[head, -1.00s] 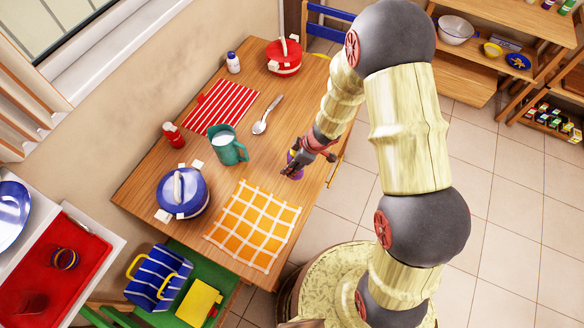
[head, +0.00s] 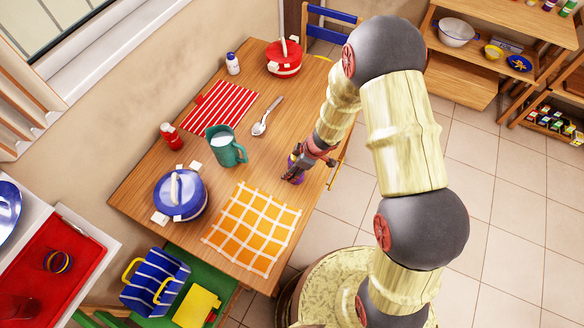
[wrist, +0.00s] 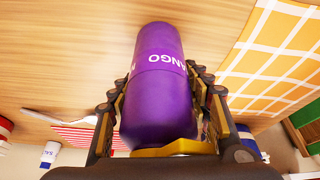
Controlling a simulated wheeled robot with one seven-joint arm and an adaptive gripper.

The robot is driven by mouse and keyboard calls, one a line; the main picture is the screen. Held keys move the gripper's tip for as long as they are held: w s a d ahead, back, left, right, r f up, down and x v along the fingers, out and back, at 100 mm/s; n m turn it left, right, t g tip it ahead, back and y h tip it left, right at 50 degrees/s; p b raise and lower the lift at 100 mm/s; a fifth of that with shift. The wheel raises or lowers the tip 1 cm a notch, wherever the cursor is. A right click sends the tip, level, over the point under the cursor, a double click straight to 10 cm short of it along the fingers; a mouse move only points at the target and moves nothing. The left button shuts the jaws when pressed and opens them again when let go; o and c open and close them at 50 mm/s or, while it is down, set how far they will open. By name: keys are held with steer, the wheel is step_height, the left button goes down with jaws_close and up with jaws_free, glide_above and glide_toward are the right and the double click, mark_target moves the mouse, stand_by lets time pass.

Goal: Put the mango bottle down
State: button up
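The mango bottle is purple with white lettering and fills the middle of the wrist view (wrist: 160,85). It lies between the two fingers of my gripper (wrist: 160,95), which close in on its sides. In the head view, my gripper (head: 294,174) is low over the right edge of the wooden table (head: 272,150). Only a little purple of the bottle shows there, beside the fingers. The bottle's base is hidden, so I cannot tell whether it touches the table.
An orange checked cloth (head: 252,229) lies just in front of my gripper. A teal pitcher (head: 226,148), a spoon (head: 266,116), a blue pot (head: 181,195) and a red pot (head: 284,60) stand or lie on the table. Bare wood surrounds the spoon.

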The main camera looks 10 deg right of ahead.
steer(key=o, duration=0.3)
steer(key=shift+r, duration=0.25)
steer(key=p+v, duration=0.6)
steer(key=v, duration=0.6)
